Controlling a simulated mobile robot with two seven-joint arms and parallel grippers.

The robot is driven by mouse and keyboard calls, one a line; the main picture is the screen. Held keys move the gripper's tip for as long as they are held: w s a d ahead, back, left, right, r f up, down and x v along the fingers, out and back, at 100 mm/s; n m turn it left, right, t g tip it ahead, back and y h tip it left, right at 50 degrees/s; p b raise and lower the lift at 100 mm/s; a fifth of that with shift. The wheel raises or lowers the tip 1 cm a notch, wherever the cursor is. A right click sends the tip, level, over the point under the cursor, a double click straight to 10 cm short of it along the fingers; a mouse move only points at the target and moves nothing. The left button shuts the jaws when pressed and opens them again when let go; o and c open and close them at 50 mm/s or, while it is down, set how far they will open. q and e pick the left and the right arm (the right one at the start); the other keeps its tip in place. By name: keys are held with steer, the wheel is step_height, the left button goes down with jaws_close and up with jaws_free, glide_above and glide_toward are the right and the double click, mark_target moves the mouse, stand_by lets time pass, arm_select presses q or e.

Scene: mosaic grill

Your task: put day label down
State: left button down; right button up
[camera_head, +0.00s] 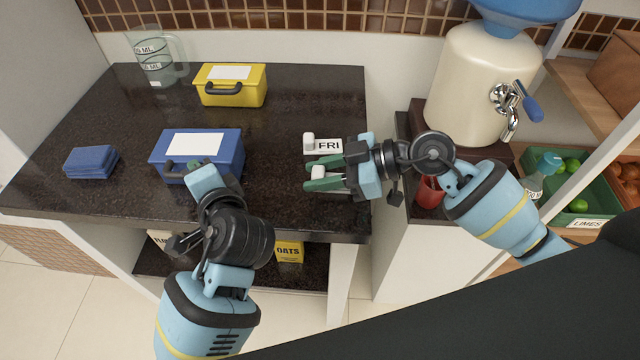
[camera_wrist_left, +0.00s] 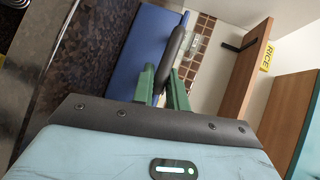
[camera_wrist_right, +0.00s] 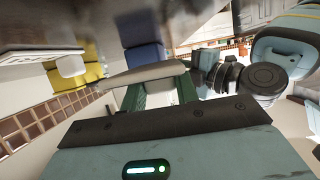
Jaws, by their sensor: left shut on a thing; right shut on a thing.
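My right gripper (camera_head: 322,172) is shut on a white piece (camera_head: 318,173) low over the right part of the dark counter. The piece shows as a pale bar across the fingertips in the right wrist view (camera_wrist_right: 150,75); any text on it is hidden. A white label reading FRI (camera_head: 329,146), with a white knob at its left end, is just behind the right fingers. I cannot tell whether they touch. My left gripper (camera_wrist_left: 165,85) is shut on the dark handle (camera_wrist_left: 177,45) of the blue box (camera_head: 222,152), which sits on the counter.
A yellow box (camera_head: 240,92) stands behind the blue box. A stack of blue cloths (camera_head: 90,162) lies to the left, and a clear measuring jug (camera_head: 155,58) stands at the back left. A cream dispenser (camera_head: 475,85) stands at the right. The counter's middle is clear.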

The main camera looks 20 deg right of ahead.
mark_target(320, 196)
steer(key=shift+f, duration=1.85)
steer(key=shift+f, duration=0.1)
steer(key=o, duration=1.1)
steer(key=v, duration=1.2)
